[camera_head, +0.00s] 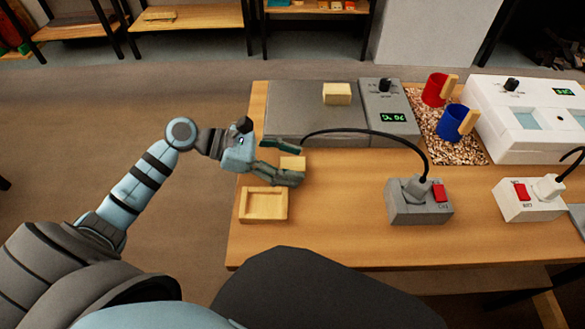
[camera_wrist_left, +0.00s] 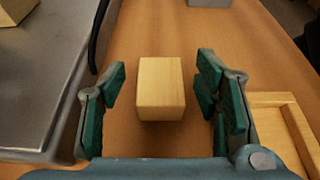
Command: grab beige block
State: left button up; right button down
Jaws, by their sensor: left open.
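A beige block (camera_head: 292,163) sits on the wooden table just left of its middle, beside the grey plate. My left gripper (camera_head: 289,161) is open around it, with one finger on each side. In the left wrist view the beige block (camera_wrist_left: 160,88) lies between the green-padded fingers (camera_wrist_left: 160,84), with a visible gap to each. A second beige block (camera_head: 337,93) rests on the grey plate; its edge shows at the top left of the left wrist view (camera_wrist_left: 14,10). My right gripper is not in view.
A shallow wooden tray (camera_head: 243,205) lies close to the left gripper, near the table's left edge. The grey device (camera_head: 300,105) is behind. A black cable (camera_head: 365,131) arches to a grey switch box (camera_head: 418,208). Red (camera_head: 434,90) and blue (camera_head: 453,123) mugs stand farther right.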

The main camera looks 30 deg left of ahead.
pick_arm(q)
jog(key=c, duration=1.1)
jog(key=shift+r, duration=0.1)
